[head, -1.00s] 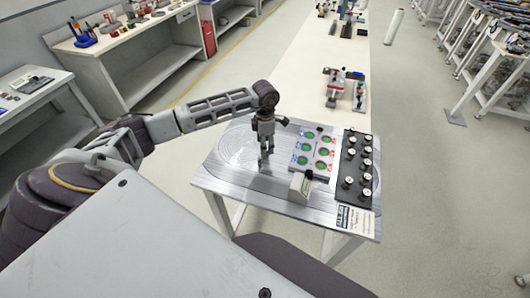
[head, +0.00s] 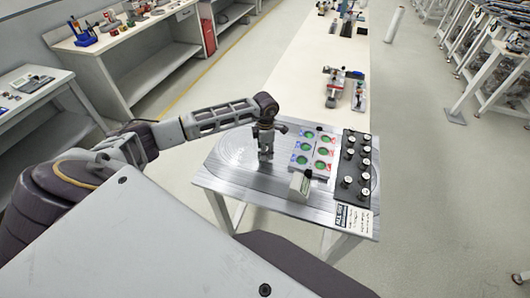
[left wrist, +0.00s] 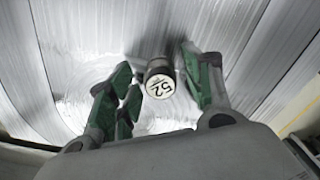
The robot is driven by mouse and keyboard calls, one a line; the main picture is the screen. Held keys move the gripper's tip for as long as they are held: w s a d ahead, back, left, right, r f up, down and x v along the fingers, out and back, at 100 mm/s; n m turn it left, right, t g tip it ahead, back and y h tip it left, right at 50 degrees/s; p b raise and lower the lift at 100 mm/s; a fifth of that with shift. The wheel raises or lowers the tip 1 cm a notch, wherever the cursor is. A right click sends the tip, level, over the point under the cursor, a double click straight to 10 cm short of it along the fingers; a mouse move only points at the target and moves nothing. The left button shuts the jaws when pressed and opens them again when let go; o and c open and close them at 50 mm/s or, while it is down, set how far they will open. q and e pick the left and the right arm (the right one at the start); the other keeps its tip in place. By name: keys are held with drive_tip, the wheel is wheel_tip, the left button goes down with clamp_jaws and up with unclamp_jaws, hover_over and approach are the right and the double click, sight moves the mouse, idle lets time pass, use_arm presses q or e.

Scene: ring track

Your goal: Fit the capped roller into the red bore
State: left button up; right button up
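A dark roller with a white cap marked 52 (left wrist: 161,84) sits on the ribbed metal tabletop between the fingers of my left gripper (left wrist: 162,92) in the left wrist view. The fingers have green pads and stand apart, with a clear gap on the left side; contact on the right is unclear. In the head view my left gripper (head: 265,154) points down at the table, left of the bore plate, and hides the roller. The plate (head: 312,150) has several green round bores with red and blue markings. My right gripper is not seen.
A black rack (head: 356,165) with several white-capped rollers stands right of the plate. A small pale device (head: 300,184) stands in front of the plate. A printed card (head: 354,219) lies at the table's front right. The table (head: 228,180) is bare on the left.

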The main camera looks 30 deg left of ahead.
use_arm(q)
clamp_jaws()
drive_tip(key=shift+r, duration=0.15)
drive_tip(key=shift+r+b, duration=0.9)
drive_tip(key=shift+r, duration=4)
